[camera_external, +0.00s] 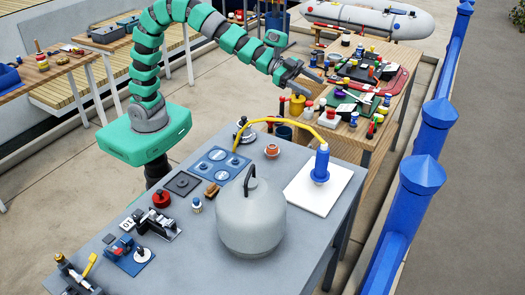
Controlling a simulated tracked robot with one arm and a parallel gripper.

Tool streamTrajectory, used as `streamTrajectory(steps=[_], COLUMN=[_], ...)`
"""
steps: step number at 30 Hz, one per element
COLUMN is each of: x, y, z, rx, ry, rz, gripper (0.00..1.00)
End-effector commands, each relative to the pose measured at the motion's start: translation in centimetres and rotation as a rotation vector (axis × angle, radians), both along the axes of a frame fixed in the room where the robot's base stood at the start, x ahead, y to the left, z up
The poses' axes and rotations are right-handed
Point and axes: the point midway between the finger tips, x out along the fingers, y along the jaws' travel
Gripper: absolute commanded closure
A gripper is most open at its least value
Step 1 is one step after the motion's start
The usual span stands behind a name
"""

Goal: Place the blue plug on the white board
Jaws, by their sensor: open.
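The blue plug (321,164) stands upright on the white board (330,195), near its upper middle. A yellow cable (270,121) arches from the plug's top to the blue panel on the grey table. The white board lies flat at the table's right end, and its left part is partly hidden behind a grey canister. My gripper (305,83) is open, above and beyond the plug and apart from it, near the wooden table behind. I see nothing between its fingers.
The grey canister (251,215) with a dark handle stands left of the board. The blue panel (220,164), an orange-red round part (272,151) and a red knob (161,197) are on the grey table. The wooden table (352,133) behind is crowded. Blue railing posts (421,177) stand at right.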

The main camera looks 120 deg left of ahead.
Motion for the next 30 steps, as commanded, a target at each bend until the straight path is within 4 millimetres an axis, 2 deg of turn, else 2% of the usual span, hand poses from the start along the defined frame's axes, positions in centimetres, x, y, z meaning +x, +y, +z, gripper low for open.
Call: streamTrajectory(steps=[1, 6, 8, 12, 15, 18, 22, 25, 30], x=[-0.8, -5.0, -6.9, -12.0, -16.0, -19.7, -23.2, -24.7, -25.1], y=[0.0, -0.3, -0.8, -2.5, -4.3, -6.2, -8.0, -8.8, -9.1], z=[3.4, 12.3, 15.1, 21.1, 24.6, 27.1, 29.1, 29.8, 29.9], rx=[0.01, 0.001, -0.011, -0.058, -0.096, -0.129, -0.156, -0.167, -0.171], ry=[-0.023, -0.046, -0.051, -0.054, -0.046, -0.037, -0.026, -0.019, -0.014], rz=[0.031, 0.13, 0.152, 0.176, 0.167, 0.142, 0.108, 0.09, 0.082], gripper=[0.4, 0.4, 0.4, 0.4, 0.4, 0.4, 0.4, 0.4, 0.4])
